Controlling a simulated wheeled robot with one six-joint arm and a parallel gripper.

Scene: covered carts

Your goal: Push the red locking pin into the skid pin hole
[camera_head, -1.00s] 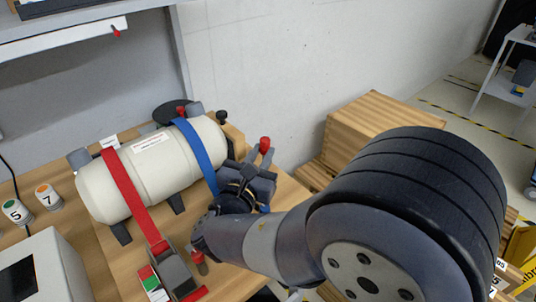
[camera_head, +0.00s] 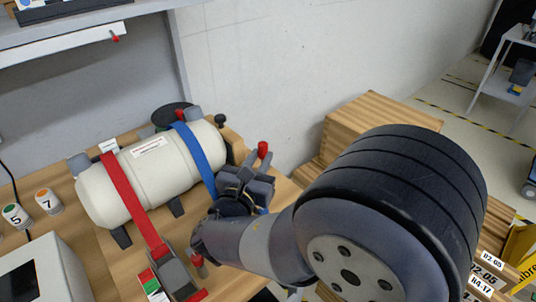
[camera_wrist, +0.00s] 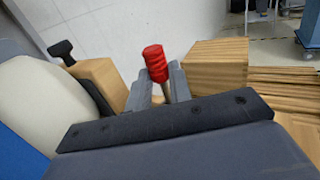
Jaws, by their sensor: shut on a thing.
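The red locking pin (camera_head: 263,149) stands up from my gripper (camera_head: 252,166), right of the white tank. My gripper is shut on the pin's metal shaft. In the wrist view the pin's red head (camera_wrist: 155,62) shows above the two grey fingers (camera_wrist: 155,88). The white tank (camera_head: 137,187) lies on the wooden bench, with a red strap (camera_head: 131,197) and a blue strap (camera_head: 198,159) across it. The pin's lower end and the skid pin hole are hidden; I cannot tell where the hole is.
A black-knobbed lever on a wooden block (camera_wrist: 98,77) stands beside the tank's end. Wooden crates (camera_head: 375,125) stand beyond the bench's right edge. A grey box (camera_head: 45,275) and two numbered cups (camera_head: 48,201) sit at the left. A grey wall (camera_head: 290,50) rises behind.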

